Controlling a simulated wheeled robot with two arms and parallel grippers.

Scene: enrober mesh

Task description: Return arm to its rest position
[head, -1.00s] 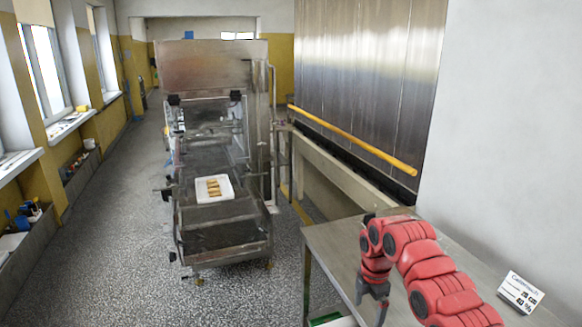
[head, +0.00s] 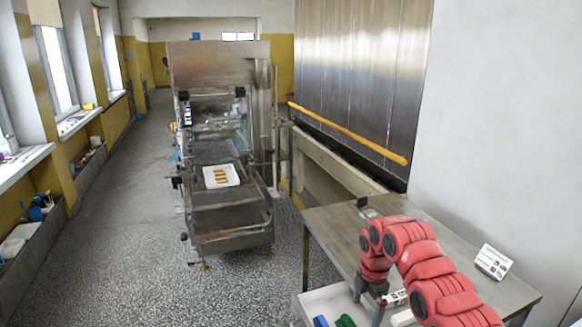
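My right arm (head: 430,265), red and bent, comes in from the lower right. Its gripper (head: 368,302) points down beside the front of the steel table, above a pale bin. Its two dark fingers stand apart with nothing visible between them. My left gripper is not in view. The steel enrober machine (head: 220,65) stands ahead, left of the table. A white tray (head: 236,181) with several golden bars rests on its mesh belt, far from my gripper.
The steel table (head: 335,222) carries a small white sign (head: 493,262). The pale bin (head: 318,300) holds blue and green items. A white labelled item (head: 393,299) shows beside my gripper. The speckled floor (head: 120,240) left of the machine is clear.

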